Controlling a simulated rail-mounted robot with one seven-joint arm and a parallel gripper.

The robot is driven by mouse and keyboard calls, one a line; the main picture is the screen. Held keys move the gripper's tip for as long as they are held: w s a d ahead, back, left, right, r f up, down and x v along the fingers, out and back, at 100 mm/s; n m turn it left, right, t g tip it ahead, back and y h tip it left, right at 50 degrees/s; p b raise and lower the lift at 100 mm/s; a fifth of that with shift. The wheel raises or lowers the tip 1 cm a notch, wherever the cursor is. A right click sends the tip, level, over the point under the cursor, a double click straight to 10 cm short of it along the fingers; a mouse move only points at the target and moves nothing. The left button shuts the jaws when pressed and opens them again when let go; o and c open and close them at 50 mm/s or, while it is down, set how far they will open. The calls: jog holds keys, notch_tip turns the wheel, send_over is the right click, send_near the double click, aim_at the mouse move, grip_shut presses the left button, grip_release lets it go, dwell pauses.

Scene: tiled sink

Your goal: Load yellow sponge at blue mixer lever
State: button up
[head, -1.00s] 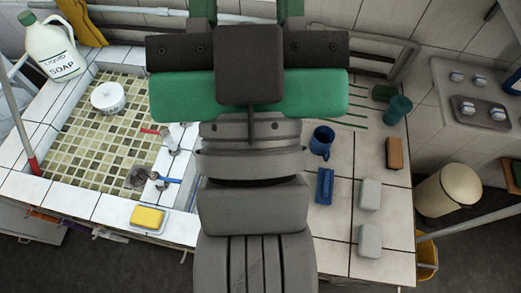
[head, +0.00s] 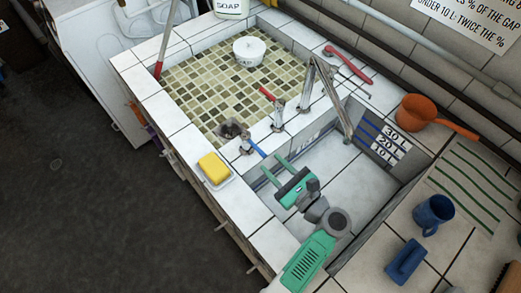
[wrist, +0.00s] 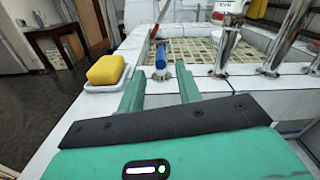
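The yellow sponge (head: 214,167) lies on a white dish (head: 220,185) on the tiled ledge at the sink's near corner. In the wrist view the sponge (wrist: 106,69) is left of my fingers. The blue mixer lever (head: 257,148) sticks out from a chrome mixer on the ledge between the two basins. In the wrist view the blue lever (wrist: 161,56) is straight ahead, just beyond the gap between my fingers. My gripper (head: 273,171) is green, with its two fingers apart and nothing between them. It is over the right basin's edge, right of the sponge.
A red lever (head: 266,94) and chrome spout (head: 318,85) stand farther along the ledge. A white tub (head: 249,51) sits in the mosaic basin.

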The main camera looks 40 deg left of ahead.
aim_at(249, 140)
jog(key=a, duration=0.7)
jog(key=shift+w+a, duration=0.35)
jog(key=shift+a, duration=0.05)
jog(key=shift+r, duration=0.1)
grip_shut()
